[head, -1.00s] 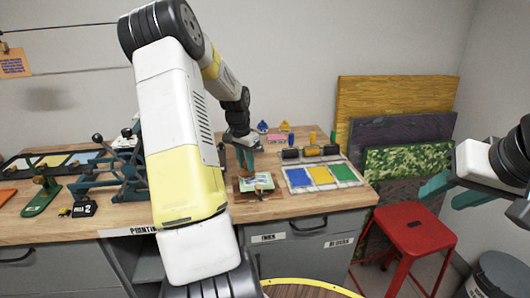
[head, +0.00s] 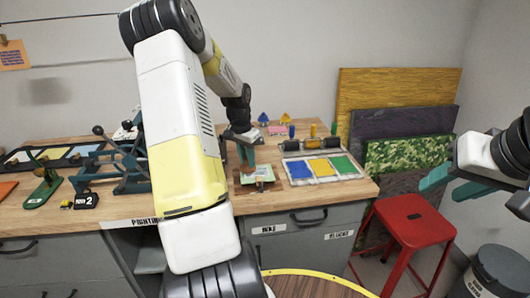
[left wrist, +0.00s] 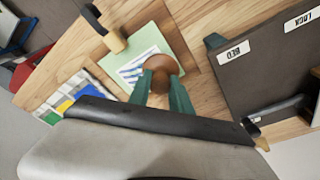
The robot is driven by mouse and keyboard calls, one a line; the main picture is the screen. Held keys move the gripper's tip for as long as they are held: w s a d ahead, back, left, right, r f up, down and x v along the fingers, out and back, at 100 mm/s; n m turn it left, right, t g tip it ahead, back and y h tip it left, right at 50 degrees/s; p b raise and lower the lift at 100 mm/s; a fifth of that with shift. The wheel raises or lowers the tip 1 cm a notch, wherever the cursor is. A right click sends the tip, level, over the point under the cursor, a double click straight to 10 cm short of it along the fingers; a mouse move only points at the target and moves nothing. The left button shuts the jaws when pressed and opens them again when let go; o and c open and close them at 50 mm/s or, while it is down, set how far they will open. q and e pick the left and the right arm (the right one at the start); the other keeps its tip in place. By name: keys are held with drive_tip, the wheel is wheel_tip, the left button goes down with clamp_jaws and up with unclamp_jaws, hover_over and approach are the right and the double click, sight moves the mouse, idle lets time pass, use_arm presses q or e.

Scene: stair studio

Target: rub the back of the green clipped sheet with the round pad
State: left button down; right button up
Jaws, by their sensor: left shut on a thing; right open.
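The light green sheet (head: 262,171) lies on a wooden board (head: 241,189) on the bench. In the left wrist view the sheet (left wrist: 142,45) carries a blue and white striped print. My left gripper (head: 246,156) points down over the sheet. In the left wrist view its teal fingers are shut on the round brown pad (left wrist: 160,68), which overlaps the sheet's edge area; whether it touches the sheet I cannot tell. A dark handle with a wooden knob (left wrist: 114,40) sits at the sheet's far corner. My right gripper (head: 452,180) is open and empty, right of the bench.
An ink tray (head: 322,170) with blue, yellow and green fields lies right of the sheet, with rollers (head: 312,146) behind it. A dark blue press (head: 122,165) stands left. A red stool (head: 410,225) stands right of the bench, near leaning panels (head: 395,95).

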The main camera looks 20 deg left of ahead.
use_arm(q)
drive_tip(key=shift+f, duration=0.4)
idle(0.5)
drive_tip(key=shift+d, duration=0.1)
drive_tip(key=shift+w+d+r, duration=0.1)
drive_tip(key=shift+w+d, duration=0.45)
drive_tip(key=shift+d, duration=0.3)
drive_tip(key=shift+w+d, duration=0.55)
drive_tip(key=shift+d, duration=0.25)
drive_tip(key=shift+d, duration=0.1)
drive_tip(key=shift+w+d, duration=0.45)
drive_tip(key=shift+d, duration=0.25)
drive_tip(key=shift+s+d, duration=0.3)
drive_tip(key=shift+s, duration=0.25)
drive_tip(key=shift+s+a, duration=0.5)
drive_tip(key=shift+a, duration=0.4)
drive_tip(key=shift+s+a, duration=0.5)
drive_tip(key=shift+a, duration=0.35)
drive_tip(key=shift+s+a, duration=0.5)
drive_tip(key=shift+a, duration=0.3)
drive_tip(key=shift+w+d, duration=0.25)
drive_tip(key=shift+d, duration=0.25)
drive_tip(key=shift+w+d, duration=0.25)
drive_tip(key=shift+d, duration=0.2)
idle(0.6)
